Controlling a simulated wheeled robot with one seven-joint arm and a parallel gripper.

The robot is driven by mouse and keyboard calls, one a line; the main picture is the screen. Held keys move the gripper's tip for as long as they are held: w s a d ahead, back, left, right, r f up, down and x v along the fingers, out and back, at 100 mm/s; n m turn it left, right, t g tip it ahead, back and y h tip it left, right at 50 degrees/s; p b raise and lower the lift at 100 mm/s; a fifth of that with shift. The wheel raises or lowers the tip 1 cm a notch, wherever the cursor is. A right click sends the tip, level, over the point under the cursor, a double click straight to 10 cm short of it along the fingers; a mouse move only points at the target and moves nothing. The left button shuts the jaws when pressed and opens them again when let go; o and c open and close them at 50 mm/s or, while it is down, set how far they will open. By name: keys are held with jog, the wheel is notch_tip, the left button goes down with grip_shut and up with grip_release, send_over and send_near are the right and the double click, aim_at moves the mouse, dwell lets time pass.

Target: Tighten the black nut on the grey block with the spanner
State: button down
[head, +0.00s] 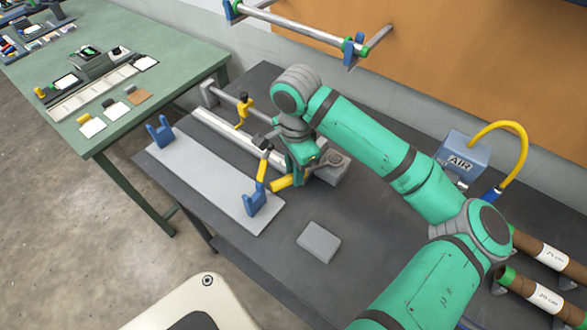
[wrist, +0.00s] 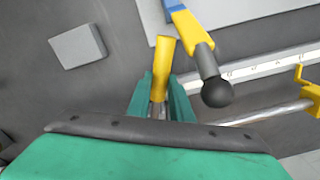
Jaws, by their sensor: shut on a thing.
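My gripper (head: 298,180) is shut on the yellow handle of the spanner (head: 283,184), low over the dark bench. In the wrist view the fingers (wrist: 160,90) stand on either side of this yellow handle (wrist: 161,55), whose free end points away from my gripper. The grey block (head: 328,175) sits just right of my gripper in the head view. A round, dark grey ring-like shape (head: 335,158) shows on top of it, probably the spanner's head at the nut. The black nut cannot be made out clearly, and the wrist view does not show the block top.
A yellow lever with a black ball knob (wrist: 216,92) stands close beside the handle, by a blue bracket (head: 256,203) on a light plate (head: 205,175). A rail and rod (head: 225,130) run behind. A loose grey slab (head: 319,242) lies in front.

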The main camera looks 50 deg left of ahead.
jog(key=shift+w+d+r, duration=0.1)
jog(key=shift+w, duration=0.05)
dwell(0.3)
jog(key=shift+r, duration=1.4)
jog(key=shift+s+r, duration=0.2)
jog(key=shift+r, duration=0.8)
jog(key=shift+w, duration=0.1)
